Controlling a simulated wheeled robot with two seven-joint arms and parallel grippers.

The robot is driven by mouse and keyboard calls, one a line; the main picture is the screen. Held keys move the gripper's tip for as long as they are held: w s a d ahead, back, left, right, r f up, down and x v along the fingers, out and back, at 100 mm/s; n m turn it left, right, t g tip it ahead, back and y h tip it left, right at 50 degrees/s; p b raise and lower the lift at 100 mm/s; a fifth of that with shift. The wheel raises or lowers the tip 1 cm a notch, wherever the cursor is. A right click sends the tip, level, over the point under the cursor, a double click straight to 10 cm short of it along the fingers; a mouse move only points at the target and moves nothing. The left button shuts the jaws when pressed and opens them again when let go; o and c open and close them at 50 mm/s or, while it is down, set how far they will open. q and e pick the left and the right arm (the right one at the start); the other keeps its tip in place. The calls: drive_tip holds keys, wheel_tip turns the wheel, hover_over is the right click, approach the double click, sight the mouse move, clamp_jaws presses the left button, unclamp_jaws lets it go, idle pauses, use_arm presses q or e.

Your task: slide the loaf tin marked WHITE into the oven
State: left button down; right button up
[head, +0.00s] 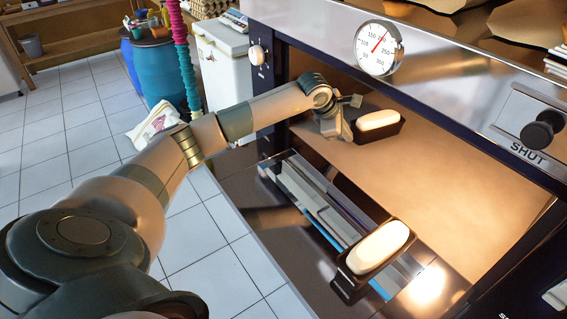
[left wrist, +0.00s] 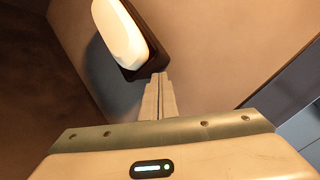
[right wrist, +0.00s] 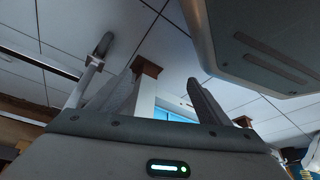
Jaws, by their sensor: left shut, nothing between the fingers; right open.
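A dark loaf tin (head: 395,133) with pale dough sits on the oven floor (head: 455,185), near the oven's left side. It also shows in the left wrist view (left wrist: 134,70). A second dark loaf tin (head: 349,284) with pale dough stands at the front, over the oven's lower front ledge. I cannot read a marking on either tin. My left gripper (head: 347,130) is inside the oven at the near left end of the first tin. Its fingers (left wrist: 158,77) are shut and empty, at the tin's edge. My right gripper (right wrist: 147,70) is open and empty, away from the tins.
The oven mouth is open under a steel front with a dial (head: 378,48) and a black knob (head: 537,135) labelled SHUT. The oven floor right of the first tin is clear. Blue barrels (head: 158,75) and a white cabinet (head: 222,65) stand behind on the tiled floor.

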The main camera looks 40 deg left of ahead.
use_arm(q)
drive_tip(key=shift+s+a, duration=0.1)
drive_tip(key=shift+s, duration=0.45)
drive_tip(key=shift+s+a, duration=0.1)
drive_tip(key=shift+s+a+r+p, duration=0.25)
drive_tip(key=shift+s+r, duration=0.25)
drive_tip(key=shift+s, duration=0.3)
drive_tip(key=shift+s+a+r+p, duration=0.1)
drive_tip(key=shift+s+a+r, duration=0.1)
drive_tip(key=shift+s+r, duration=0.5)
drive_tip(key=shift+s+a+r+p, duration=0.25)
drive_tip(key=shift+s+r, duration=0.1)
drive_tip(key=shift+s, duration=0.6)
drive_tip(key=s+r, duration=0.2)
drive_tip(key=s, duration=0.1)
drive_tip(key=s+a+r, duration=0.1)
drive_tip(key=shift+s+a, duration=0.1)
drive_tip(key=shift+s, duration=0.25)
use_arm(e)
drive_tip(key=shift+w+r, duration=0.15)
drive_tip(key=shift+r, duration=0.65)
use_arm(q)
drive_tip(key=shift+s, duration=0.1)
